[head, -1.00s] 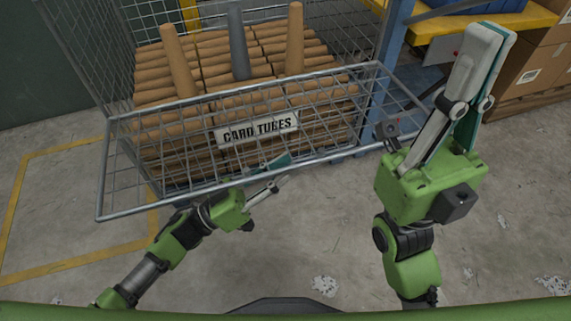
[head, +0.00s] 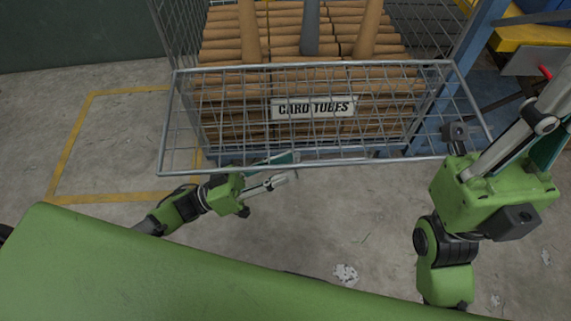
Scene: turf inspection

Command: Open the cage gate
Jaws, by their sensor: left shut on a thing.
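The cage gate (head: 431,112) is a grey wire-mesh panel with a "CARD TUBES" sign (head: 314,107). It sits at the front of a wire cage (head: 178,35) and leans out towards me, its near bar lower in the picture than its far bar. My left gripper (head: 278,169) is below the middle-left of the gate, shut on its near bar; the mesh partly covers the fingers. My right gripper (head: 548,125) is to the right of the gate, apart from it, with its fingertips cut off by the picture's edge.
Brown card tubes (head: 225,45) fill the cage, with a few standing upright. A blue post (head: 478,35) and a yellow shelf beam (head: 520,38) stand at the right. Yellow floor lines (head: 72,140) run on the left. The concrete floor before the cage is clear.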

